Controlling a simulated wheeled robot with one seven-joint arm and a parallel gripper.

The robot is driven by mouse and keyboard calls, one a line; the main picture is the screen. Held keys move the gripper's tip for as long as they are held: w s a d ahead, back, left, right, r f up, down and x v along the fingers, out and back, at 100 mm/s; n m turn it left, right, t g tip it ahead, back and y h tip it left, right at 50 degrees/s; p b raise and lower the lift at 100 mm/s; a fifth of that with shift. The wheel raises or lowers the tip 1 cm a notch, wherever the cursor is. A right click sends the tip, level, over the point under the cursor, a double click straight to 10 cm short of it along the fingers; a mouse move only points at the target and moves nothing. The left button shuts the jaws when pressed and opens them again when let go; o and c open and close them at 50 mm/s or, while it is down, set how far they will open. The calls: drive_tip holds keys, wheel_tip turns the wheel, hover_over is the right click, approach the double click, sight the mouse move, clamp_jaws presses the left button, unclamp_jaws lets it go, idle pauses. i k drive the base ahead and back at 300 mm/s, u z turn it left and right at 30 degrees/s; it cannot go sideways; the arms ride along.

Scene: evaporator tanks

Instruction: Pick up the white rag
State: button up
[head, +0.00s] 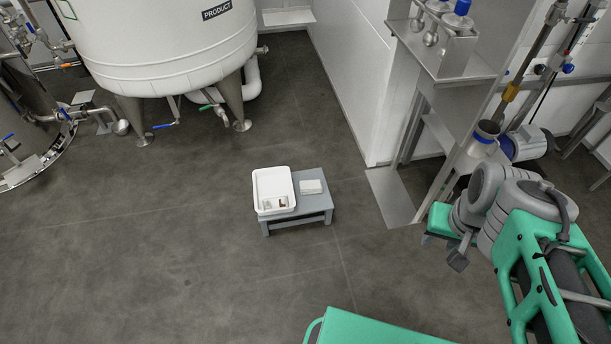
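A small white folded block that looks like the white rag (312,187) lies flat on the right part of a low grey table (318,204), beside a white tray (263,207). It is apart from the tray's right rim. My arm is folded at the right of the picture. A dark grey part at its end, which seems to be my gripper (457,261), is well to the right of the table and nearer to me. Its fingers are not clear, and nothing shows held in it.
The tray holds a few small items (278,203). A large white tank (165,50) on legs stands behind on the left. A steel stand (440,60) with a floor plate (392,197) is to the right. The dark floor around the table is clear.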

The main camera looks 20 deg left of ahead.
sight(307, 187)
drive_tip(key=u, duration=0.6)
drive_tip(key=i, duration=0.75)
drive_tip(key=u, duration=1.3)
drive_tip(key=i, duration=0.75)
drive_tip(key=u, duration=0.05)
